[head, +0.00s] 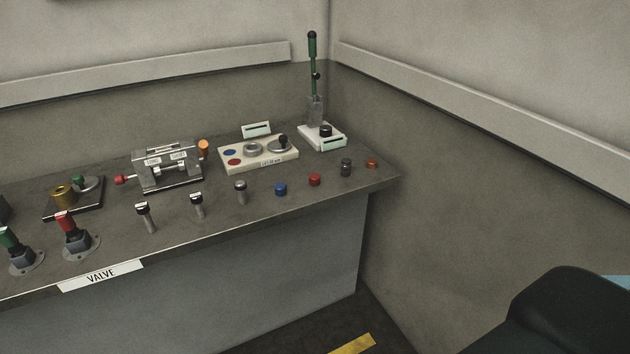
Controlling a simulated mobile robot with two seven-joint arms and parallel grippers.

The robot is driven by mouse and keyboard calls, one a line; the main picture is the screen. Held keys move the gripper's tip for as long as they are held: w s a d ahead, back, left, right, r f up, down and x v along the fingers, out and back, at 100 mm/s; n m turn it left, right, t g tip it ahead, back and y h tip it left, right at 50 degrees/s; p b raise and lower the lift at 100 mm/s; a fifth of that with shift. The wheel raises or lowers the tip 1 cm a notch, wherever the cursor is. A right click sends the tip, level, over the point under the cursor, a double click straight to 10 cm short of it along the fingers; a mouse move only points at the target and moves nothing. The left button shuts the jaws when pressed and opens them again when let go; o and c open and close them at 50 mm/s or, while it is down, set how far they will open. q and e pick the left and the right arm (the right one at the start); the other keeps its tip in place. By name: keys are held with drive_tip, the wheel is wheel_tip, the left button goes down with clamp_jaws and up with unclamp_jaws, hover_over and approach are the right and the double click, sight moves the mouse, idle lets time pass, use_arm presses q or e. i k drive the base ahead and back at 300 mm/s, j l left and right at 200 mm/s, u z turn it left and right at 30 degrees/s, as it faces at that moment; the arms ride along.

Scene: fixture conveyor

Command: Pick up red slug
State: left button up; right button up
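A short red cylinder, the red slug (314,179), stands upright on the grey bench near its front edge, toward the right end. A similar blue slug (280,189) stands to its left and a dark grey cylinder (346,168) to its right. A smaller orange-red piece (372,163) lies near the bench's right corner. Nothing touches the red slug. Neither of my grippers shows in the head view. A dark rounded shape fills the lower right corner; I cannot tell which part it is.
Behind the slugs are a cream plate (288,155) with round sockets and a green lever (314,65) on a white base. Metal pegs (197,203) stand to the left, with a metal fixture (166,167) behind them. Walls close in behind and right of the bench (225,222).

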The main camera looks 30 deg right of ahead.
sight(314, 178)
drive_tip(key=i+j, duration=0.25)
drive_tip(key=i+j+z, duration=0.2)
drive_tip(key=i+z, duration=0.15)
drive_tip(key=z, duration=1.3)
